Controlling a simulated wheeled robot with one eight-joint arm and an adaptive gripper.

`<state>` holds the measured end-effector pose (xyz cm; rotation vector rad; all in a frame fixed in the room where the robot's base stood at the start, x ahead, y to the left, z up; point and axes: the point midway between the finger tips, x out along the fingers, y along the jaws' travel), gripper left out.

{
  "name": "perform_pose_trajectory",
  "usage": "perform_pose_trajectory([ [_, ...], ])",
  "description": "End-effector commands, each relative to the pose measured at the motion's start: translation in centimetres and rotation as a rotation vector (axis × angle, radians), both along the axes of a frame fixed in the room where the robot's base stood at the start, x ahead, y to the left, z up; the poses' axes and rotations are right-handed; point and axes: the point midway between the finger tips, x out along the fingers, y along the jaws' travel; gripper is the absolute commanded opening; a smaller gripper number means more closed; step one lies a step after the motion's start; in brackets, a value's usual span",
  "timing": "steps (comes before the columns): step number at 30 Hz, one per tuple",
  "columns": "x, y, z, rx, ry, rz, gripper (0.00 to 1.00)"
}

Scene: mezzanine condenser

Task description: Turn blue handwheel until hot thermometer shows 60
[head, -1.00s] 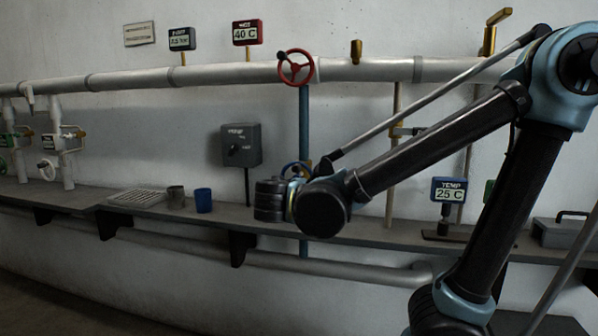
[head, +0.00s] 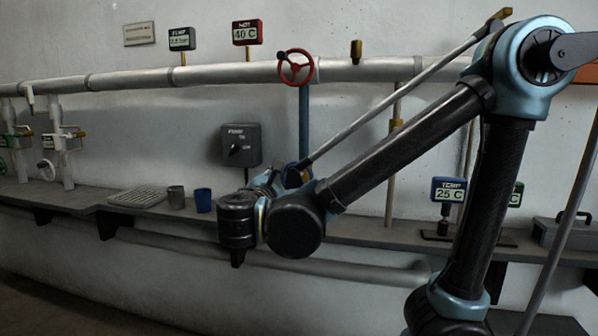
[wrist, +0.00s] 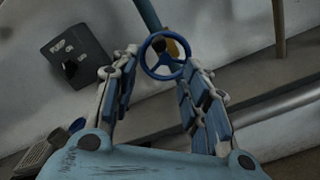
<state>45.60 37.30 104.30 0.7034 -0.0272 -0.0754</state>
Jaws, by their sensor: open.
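The blue handwheel (wrist: 165,56) shows in the wrist view, on a blue pipe (head: 304,120) below the main pipe. In the head view my arm hides most or all of it. My gripper (wrist: 165,80) is open, with its two fingers on either side of the line to the wheel. The wheel appears just beyond the fingertips, and I cannot tell whether they touch it. In the head view my wrist hides much of the gripper (head: 268,182). The red hot thermometer (head: 247,33) reads 40 C.
A red handwheel (head: 295,67) sits on the main pipe. A grey pump switch box (head: 241,146) also shows in the wrist view (wrist: 77,54). A blue cup (head: 203,200), a grey cup (head: 176,194) and a tray (head: 137,197) stand on the shelf. Another thermometer (head: 449,190) reads 25 C.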

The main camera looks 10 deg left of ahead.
Motion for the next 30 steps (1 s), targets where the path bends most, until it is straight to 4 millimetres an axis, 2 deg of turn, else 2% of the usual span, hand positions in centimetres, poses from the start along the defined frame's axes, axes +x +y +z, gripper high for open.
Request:
perform_pose_trajectory([
  [30, 11.7, -0.9, 0.0, 0.000, 0.001, -0.002, 0.42],
])
